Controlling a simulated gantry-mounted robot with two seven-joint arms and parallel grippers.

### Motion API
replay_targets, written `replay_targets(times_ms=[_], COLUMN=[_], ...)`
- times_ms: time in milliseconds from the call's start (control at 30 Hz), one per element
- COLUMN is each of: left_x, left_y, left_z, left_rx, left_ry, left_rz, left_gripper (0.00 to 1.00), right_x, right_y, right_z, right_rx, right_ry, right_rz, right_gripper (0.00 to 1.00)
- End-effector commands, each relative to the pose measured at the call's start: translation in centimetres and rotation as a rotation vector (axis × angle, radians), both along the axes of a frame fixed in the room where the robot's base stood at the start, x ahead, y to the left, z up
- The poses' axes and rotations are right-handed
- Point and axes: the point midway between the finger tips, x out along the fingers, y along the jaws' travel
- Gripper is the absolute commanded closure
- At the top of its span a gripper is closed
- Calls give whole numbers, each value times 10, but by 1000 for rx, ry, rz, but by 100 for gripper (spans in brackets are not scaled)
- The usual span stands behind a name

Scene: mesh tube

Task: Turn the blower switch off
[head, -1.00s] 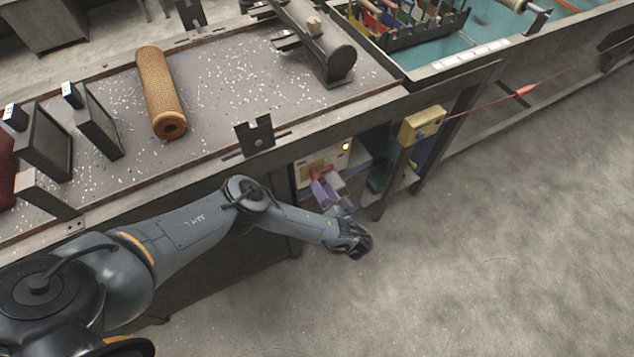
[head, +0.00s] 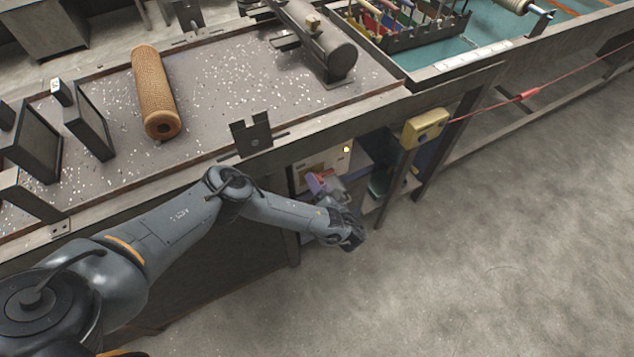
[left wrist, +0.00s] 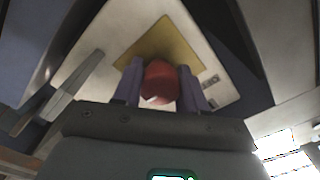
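The blower switch appears as a red knob (left wrist: 160,82) on a yellow plate (left wrist: 184,45) in the left wrist view. The plate is on a pale control panel (left wrist: 95,40), which also shows under the bench in the head view (head: 330,163). My left gripper (left wrist: 160,75) has one purple finger on each side of the red knob. No clear gap shows, but I cannot tell whether the fingers press on it. In the head view my left gripper (head: 323,182) is at the panel, with a bit of red beside it. My right gripper is not in view.
The bench edge (head: 330,122) overhangs the panel. A tan mesh tube (head: 153,90) lies on the bench. The floor (head: 470,260) at right is clear.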

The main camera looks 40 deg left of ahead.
Motion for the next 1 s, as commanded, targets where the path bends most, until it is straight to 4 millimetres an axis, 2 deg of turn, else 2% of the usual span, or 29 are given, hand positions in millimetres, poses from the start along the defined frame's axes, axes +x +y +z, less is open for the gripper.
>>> replay_targets(times_ms=[33,167,567,1000], left_x=[0,0,0,0], left_y=[0,0,0,-1], left_z=[0,0,1,3], left_rx=[1,1,-26,-150], left_ry=[0,0,-74,-408], left_rz=[1,1,1,0], left_gripper=[70,89,89,89], right_x=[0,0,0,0], right_y=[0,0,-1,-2], right_z=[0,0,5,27], right_rx=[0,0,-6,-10], right_ry=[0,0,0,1], right_rz=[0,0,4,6], right_gripper=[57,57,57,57])
